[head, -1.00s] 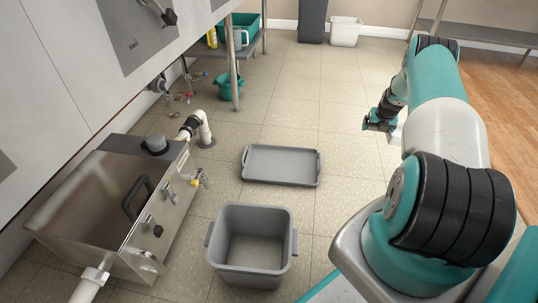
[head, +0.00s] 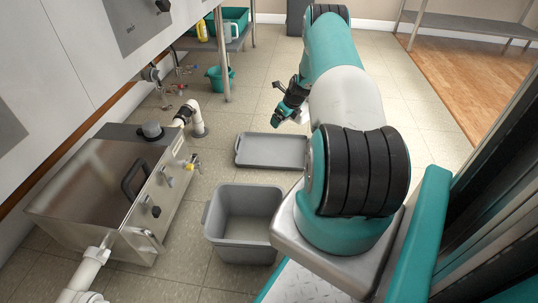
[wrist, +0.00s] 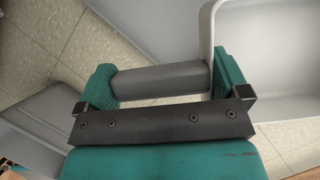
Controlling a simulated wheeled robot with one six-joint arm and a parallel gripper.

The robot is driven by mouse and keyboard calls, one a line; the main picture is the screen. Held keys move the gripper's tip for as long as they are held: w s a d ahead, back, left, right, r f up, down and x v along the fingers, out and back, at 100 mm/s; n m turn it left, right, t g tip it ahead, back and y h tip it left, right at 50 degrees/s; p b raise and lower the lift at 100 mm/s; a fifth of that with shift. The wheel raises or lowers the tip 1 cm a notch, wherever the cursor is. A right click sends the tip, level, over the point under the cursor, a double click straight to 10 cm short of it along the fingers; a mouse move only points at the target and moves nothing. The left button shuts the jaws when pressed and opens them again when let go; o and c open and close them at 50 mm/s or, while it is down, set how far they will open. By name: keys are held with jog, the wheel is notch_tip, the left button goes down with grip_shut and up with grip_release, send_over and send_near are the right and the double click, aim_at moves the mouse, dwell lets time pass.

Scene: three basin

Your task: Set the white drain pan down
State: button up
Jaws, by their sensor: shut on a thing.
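My gripper (head: 288,108) is at the end of my arm, left of the forearm in the head view. It is above the floor, just beyond the right part of a grey tray. In the wrist view, the teal fingers of my gripper (wrist: 164,82) are on either side of a grey bar-like handle and shut on it. A pale, white-grey pan (wrist: 270,45) with a rounded rim lies beside the handle at upper right. It appears to be the drain pan. Only a small white part of it shows behind the gripper in the head view; my arm hides the rest.
The grey tray (head: 240,160) lies flat on the tiles, with a grey bin (head: 243,258) nearer me. A steel tank (head: 85,195) with pipes and valves stands at left. A teal bucket (head: 219,80) is beside a table leg. Open tiled floor lies beyond the tray.

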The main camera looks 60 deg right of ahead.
jog(key=a+n+y+b, duration=0.1)
jog(key=a+n+y, duration=0.2)
jog(key=a+n, duration=0.45)
jog(key=shift+g, duration=0.3)
jog(key=f+b, duration=0.4)
jog(key=f, duration=0.2)
jog(key=f+b, duration=0.4)
jog(key=f, duration=0.3)
jog(key=f+b, duration=0.4)
jog(key=f, duration=0.2)
jog(key=shift+w+a+f, duration=0.2)
jog(key=shift+a+f, duration=0.1)
jog(key=shift+f, duration=0.1)
jog(key=shift+r, duration=0.15)
